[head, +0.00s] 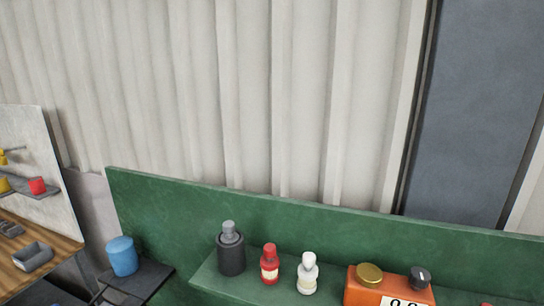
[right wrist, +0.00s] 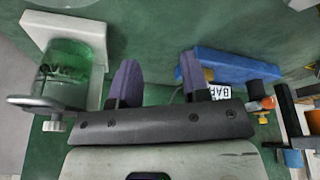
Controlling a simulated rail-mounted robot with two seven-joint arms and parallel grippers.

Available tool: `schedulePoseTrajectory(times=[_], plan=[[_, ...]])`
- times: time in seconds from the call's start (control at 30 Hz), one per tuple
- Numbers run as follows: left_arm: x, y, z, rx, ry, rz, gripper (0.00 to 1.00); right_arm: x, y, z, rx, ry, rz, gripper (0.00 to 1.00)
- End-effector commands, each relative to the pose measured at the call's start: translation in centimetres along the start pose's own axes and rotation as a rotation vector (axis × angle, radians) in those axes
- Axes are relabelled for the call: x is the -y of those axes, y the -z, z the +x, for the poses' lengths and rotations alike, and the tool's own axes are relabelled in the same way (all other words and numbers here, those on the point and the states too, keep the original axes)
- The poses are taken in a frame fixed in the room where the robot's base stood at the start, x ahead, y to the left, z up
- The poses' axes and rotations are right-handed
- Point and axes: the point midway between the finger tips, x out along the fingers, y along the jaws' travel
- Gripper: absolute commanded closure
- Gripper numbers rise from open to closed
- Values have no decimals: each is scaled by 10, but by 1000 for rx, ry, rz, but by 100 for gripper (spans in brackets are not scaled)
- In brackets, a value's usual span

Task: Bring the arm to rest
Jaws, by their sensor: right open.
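My right gripper (right wrist: 157,62) shows in the right wrist view, with two purple-padded fingers spread apart. The space between the fingers is empty, and only green surface shows behind it. A blue block-like object (right wrist: 232,66) lies beyond and beside the right finger; I cannot tell whether they touch. Neither gripper shows in the head view, and my left gripper is in no view.
In the right wrist view, a green jar (right wrist: 66,72) sits by a white block (right wrist: 75,28) at left. The head view shows a green panel (head: 170,200) with a dark bottle (head: 231,255), red bottle (head: 269,264), white bottle (head: 307,272) and orange box (head: 362,292).

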Motion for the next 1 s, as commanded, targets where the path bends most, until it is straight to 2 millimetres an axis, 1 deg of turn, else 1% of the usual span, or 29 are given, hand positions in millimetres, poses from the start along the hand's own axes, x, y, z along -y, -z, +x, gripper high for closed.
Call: schedulePoseTrajectory(times=[0.03, 0.07, 0.17, 0.3, 0.4, 0.5, 0.6, 0.7, 0.83, 1.0], plan=[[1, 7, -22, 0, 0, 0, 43, -1, 8, -22, -2, 0, 1, 57], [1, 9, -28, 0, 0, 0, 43, -1, 10, -28, -2, 1, 1, 57], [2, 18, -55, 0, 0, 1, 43, -1, 18, -55, -2, 2, 3, 57], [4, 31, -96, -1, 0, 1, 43, -2, 32, -96, -2, 5, 6, 57], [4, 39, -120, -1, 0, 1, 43, -3, 40, -120, -3, 6, 8, 57], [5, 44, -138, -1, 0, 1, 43, -3, 46, -138, -4, 6, 8, 57], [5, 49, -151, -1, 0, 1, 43, -4, 50, -151, -3, 6, 8, 57], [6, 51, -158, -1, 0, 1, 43, -4, 52, -159, -3, 6, 7, 57], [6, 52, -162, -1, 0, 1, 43, -4, 53, -163, -3, 5, 7, 57], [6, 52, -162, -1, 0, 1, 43, -6, 52, -162, -1, 2, 3, 57]])
